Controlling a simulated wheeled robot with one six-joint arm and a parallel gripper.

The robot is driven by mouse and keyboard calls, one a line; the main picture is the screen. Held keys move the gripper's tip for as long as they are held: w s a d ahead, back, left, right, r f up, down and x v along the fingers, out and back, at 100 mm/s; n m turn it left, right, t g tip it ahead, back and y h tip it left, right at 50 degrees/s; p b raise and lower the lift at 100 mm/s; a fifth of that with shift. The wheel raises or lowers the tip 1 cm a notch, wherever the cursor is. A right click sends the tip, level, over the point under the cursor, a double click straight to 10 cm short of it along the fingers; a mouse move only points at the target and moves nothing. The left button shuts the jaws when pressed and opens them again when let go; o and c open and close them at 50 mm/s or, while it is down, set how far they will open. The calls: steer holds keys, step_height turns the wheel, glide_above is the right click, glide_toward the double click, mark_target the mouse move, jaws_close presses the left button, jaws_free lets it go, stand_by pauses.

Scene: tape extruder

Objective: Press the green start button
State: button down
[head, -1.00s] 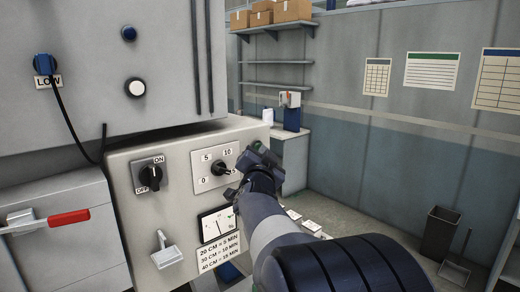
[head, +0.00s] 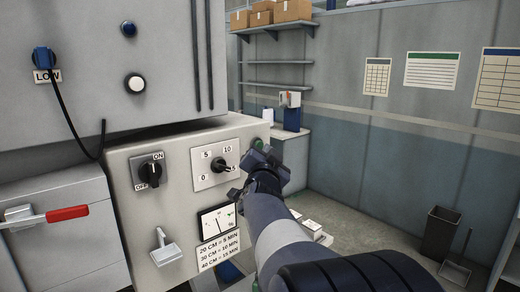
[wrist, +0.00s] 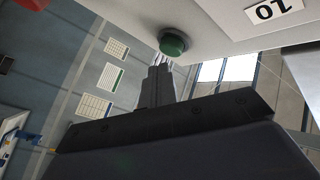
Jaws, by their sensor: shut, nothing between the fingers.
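The round green start button (head: 257,144) shows just above my gripper on the right part of the machine's cream control panel. In the wrist view the green button (wrist: 173,43) sticks out from the panel face, in plain sight. My gripper (head: 262,163) is dark and shut, with nothing in it. In the wrist view its closed fingertips (wrist: 160,65) point at the panel and end close to the button's edge. A small gap seems to remain, but I cannot tell for sure whether they touch.
A red-handled lever (head: 67,214) is far left. A counter (head: 292,150) stands behind my gripper. Open floor lies to the right, with a dark bin (head: 440,232).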

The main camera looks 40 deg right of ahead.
steer(key=s+b, duration=0.3)
steer(key=s, duration=0.2)
steer(key=shift+d, duration=0.2)
stand_by(0.3)
stand_by(0.5)
steer(key=shift+s+d+b, duration=0.15)
steer(key=shift+s+b, duration=1.6)
steer(key=shift+s, duration=0.15)
